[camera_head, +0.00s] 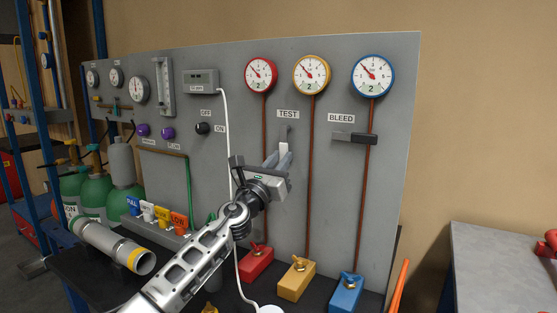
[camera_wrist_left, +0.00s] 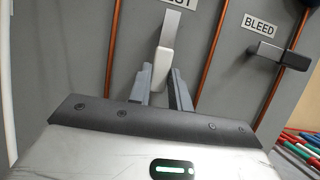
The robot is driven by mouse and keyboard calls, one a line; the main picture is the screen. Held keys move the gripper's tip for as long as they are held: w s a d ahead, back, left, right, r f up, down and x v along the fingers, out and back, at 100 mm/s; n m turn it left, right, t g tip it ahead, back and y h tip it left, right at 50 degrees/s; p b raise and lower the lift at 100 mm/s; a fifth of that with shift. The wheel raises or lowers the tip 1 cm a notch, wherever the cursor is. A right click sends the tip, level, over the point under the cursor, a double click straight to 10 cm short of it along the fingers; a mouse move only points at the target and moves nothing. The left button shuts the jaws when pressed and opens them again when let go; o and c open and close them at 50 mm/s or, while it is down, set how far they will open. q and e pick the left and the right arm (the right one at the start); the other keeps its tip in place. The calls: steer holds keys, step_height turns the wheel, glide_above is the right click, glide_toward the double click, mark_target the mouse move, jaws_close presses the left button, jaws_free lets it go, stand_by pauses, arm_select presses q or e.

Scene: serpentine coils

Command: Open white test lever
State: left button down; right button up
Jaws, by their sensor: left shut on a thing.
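The white test lever (camera_head: 284,146) is on the grey panel below the TEST label (camera_head: 288,114) and hangs downward from its mount. My left gripper (camera_head: 279,159) reaches up to it from below and is shut on its lower end. In the left wrist view the lever (camera_wrist_left: 167,45) comes down between the two fingers of my gripper (camera_wrist_left: 161,88), and its tip lies between them. My right gripper is not in view.
The black BLEED lever (camera_head: 354,138) sticks out to the right of the test lever. Red, yellow and blue blocks (camera_head: 297,280) stand below, joined by copper pipes to the gauges. A grey tube (camera_head: 112,245) lies at the left. A white cable (camera_head: 229,150) hangs beside my arm.

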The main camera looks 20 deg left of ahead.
arm_select(q)
steer(key=shift+f, duration=0.15)
steer(key=c, duration=1.3)
jaws_free()
steer(key=b+v, duration=0.1)
steer(key=v, duration=1.5)
steer(key=shift+d, duration=0.1)
